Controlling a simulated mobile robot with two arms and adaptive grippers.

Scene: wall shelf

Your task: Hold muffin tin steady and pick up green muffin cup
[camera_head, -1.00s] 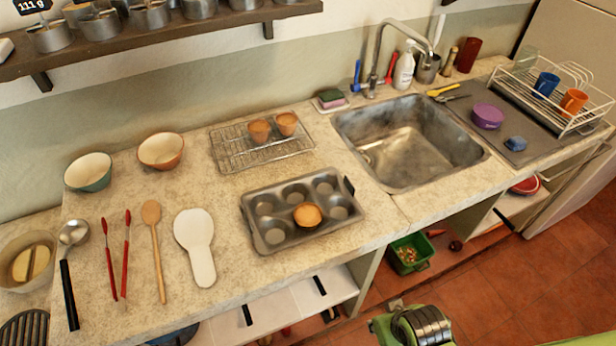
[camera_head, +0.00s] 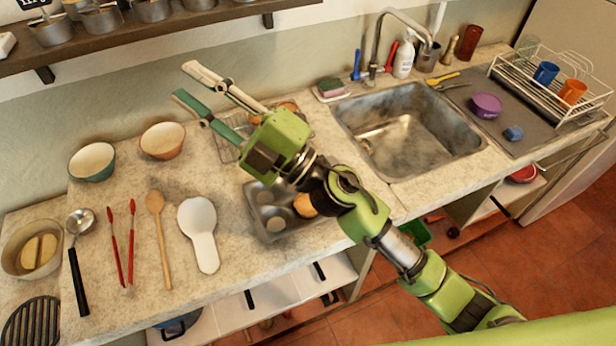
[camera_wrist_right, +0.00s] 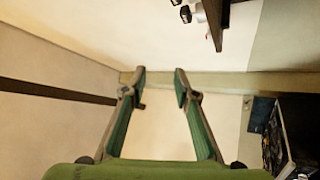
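The grey muffin tin (camera_head: 259,222) lies on the counter in the head view, its right part hidden behind my right arm. One golden-brown muffin (camera_head: 304,206) sits in it, partly covered by the arm. No green muffin cup can be made out. My right gripper (camera_head: 182,80) is open and empty, raised above the back of the counter, pointing towards the wall. In the right wrist view its two fingers (camera_wrist_right: 159,76) stand apart with only wall behind them. My left gripper is not in view.
A wire cooling rack (camera_head: 228,150) with muffins is partly hidden behind my right gripper. Two bowls (camera_head: 92,160) (camera_head: 162,140), utensils and a white spoon rest (camera_head: 198,225) are on the left. A wall shelf (camera_head: 150,38) with metal cups hangs above. The sink (camera_head: 410,130) is to the right.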

